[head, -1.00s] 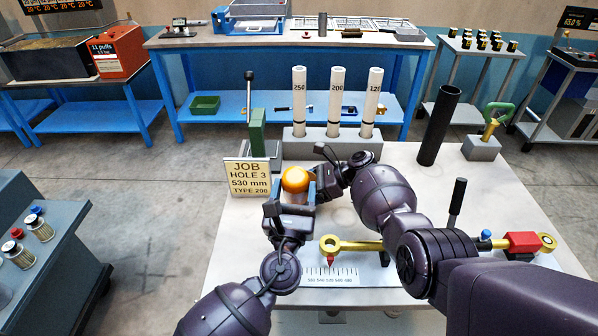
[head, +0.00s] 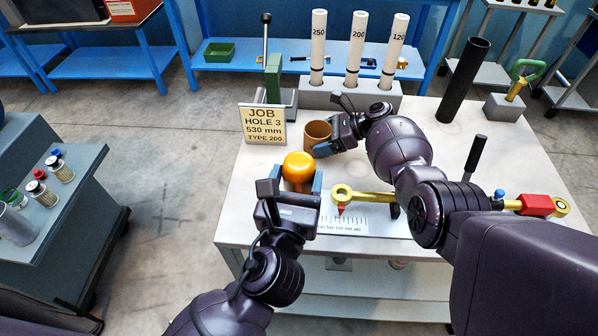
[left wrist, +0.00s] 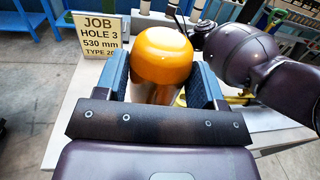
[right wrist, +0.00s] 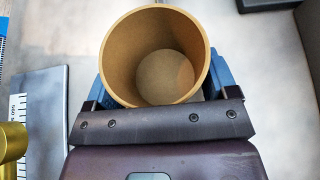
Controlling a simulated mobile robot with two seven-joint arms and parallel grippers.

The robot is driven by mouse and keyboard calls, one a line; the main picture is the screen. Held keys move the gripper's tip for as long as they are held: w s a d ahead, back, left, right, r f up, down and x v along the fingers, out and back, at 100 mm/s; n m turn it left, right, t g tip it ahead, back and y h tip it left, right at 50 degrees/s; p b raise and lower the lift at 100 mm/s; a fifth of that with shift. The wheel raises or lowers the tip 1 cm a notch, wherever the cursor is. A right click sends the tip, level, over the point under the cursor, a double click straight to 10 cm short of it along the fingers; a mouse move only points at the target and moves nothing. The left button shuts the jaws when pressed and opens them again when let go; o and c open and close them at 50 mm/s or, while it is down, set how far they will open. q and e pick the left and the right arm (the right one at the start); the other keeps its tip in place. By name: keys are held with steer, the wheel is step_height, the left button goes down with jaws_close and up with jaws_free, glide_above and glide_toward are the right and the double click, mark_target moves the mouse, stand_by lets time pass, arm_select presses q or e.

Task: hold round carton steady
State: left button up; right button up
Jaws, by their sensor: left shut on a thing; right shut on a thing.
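The round carton (head: 317,130) is a brown, open-topped tube standing upright on the table. In the right wrist view the carton (right wrist: 118,55) is empty inside, down to its bottom. My right gripper (head: 335,140) is shut around it, with a blue finger on either side. My left gripper (head: 290,190) is shut on an orange-capped cylinder (head: 298,167) in front of the carton. In the left wrist view the cylinder (left wrist: 162,55) has a shiny orange top and a metallic lower body, upright between the blue fingers.
The job sign (head: 264,125) stands left of the carton. White tubes (head: 355,50) stand in a grey block behind it, and a black tube (head: 468,80) stands farther right. A yellow rod tool (head: 365,196) and a scale (head: 345,222) lie in front.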

stand_by(0.5)
steer(key=o, duration=1.4)
steer(key=shift+o, duration=0.2)
steer(key=shift+v, duration=3.8)
